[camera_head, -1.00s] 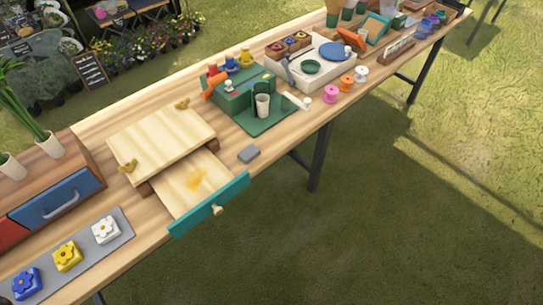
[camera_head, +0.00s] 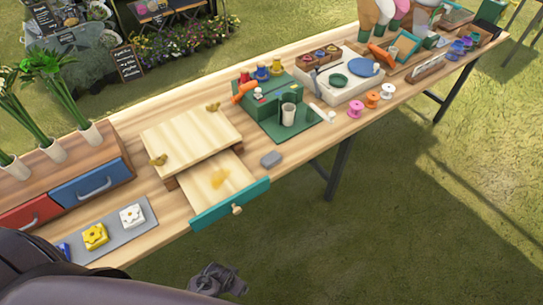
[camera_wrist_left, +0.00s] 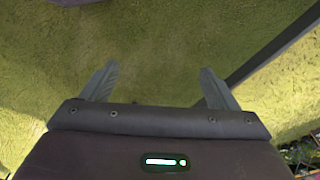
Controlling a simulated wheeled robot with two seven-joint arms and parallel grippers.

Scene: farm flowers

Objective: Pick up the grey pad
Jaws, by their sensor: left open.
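The grey pad (camera_head: 271,159) is a small block lying on the wooden table, right of the open drawer and in front of the green box, near the table's front edge. My left gripper (camera_head: 217,280) shows at the bottom of the head view, in front of the table and apart from the pad. In the left wrist view its two fingers (camera_wrist_left: 155,85) are spread with only grass between them, so it is open and empty. The pad does not show in the left wrist view. My right gripper is in neither view.
The teal-fronted drawer (camera_head: 230,205) sticks out past the table edge, left of the pad. A green box (camera_head: 285,105) with a cup (camera_head: 288,115) stands behind the pad. Pink and orange spools (camera_head: 356,109) lie to the right. A grey mat (camera_head: 120,240) holds flower blocks.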

